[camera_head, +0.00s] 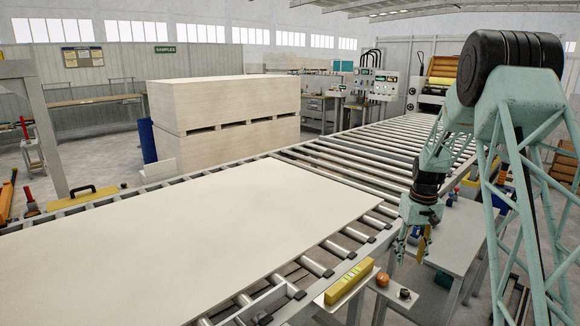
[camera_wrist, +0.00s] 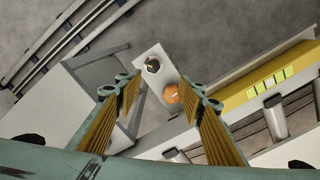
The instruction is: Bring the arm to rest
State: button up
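My gripper (camera_head: 408,240) hangs from my arm on the right in the head view, beside the conveyor's near edge. In the wrist view my gripper (camera_wrist: 160,100) shows two yellow-padded fingers standing wide apart with nothing between the pads. Beyond the fingertips, an orange ball-like thing (camera_wrist: 171,93) and a small dark round thing (camera_wrist: 152,65) sit on a narrow light shelf (camera_wrist: 147,85). The same orange thing (camera_head: 382,279) and dark thing (camera_head: 404,293) show in the head view, apart from the gripper.
A large pale board (camera_head: 190,240) lies on the roller conveyor (camera_head: 330,262). A yellow block-like thing (camera_head: 349,281) lies on the shelf beside the conveyor. A white table (camera_head: 465,235) stands near my arm. Stacked boards (camera_head: 225,105) stand behind the conveyor.

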jog(key=s+a+r+t, duration=0.1)
jog(key=s+a+r, duration=0.5)
jog(key=r, duration=0.4)
jog(key=s+a+r, duration=0.3)
jog(key=s+r, duration=0.6)
jog(key=s+a+r+t, duration=0.1)
jog(key=s+a+r, duration=0.5)
jog(key=r, duration=0.4)
jog(key=s+a+r, duration=0.1)
jog(key=s+a, duration=0.1)
jog(key=s, duration=1)
jog(key=s+a+r+t, duration=0.1)
jog(key=s+a+r, duration=0.1)
jog(key=s, duration=1)
jog(key=s+a+r, duration=0.1)
jog(key=s+a, duration=0.2)
jog(key=s, duration=0.9)
jog(key=shift+s+a+r+t, duration=0.3)
jog(key=shift+a+r+t, duration=0.05)
jog(key=shift+r+t, duration=0.05)
